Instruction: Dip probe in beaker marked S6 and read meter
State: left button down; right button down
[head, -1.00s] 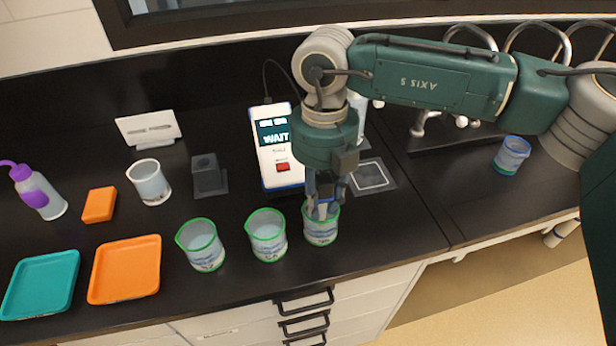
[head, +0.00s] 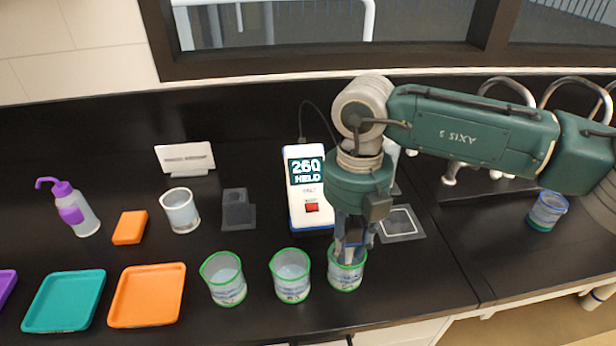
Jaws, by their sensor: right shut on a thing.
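The white meter (head: 310,205) stands upright mid-counter; its screen (head: 306,170) reads 260 HELD. Three green-rimmed beakers with liquid stand in a row at the front: a left one (head: 226,284), a middle one (head: 291,279) and a right one (head: 345,273). Their markings are too small to read surely. My right gripper (head: 352,246) points down at the mouth of the right beaker, shut on the probe, which is mostly hidden by the fingers and beaker. My left gripper is out of view.
Teal (head: 64,302) and orange (head: 147,297) trays lie at front left. A blue-rimmed beaker (head: 546,212) stands far right.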

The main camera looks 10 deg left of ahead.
aim_at(352, 225)
jog(key=shift+r+p, duration=1.7)
jog(key=shift+r, duration=2.8)
jog(key=shift+r+p, duration=0.5)
jog(key=shift+r, duration=1.05)
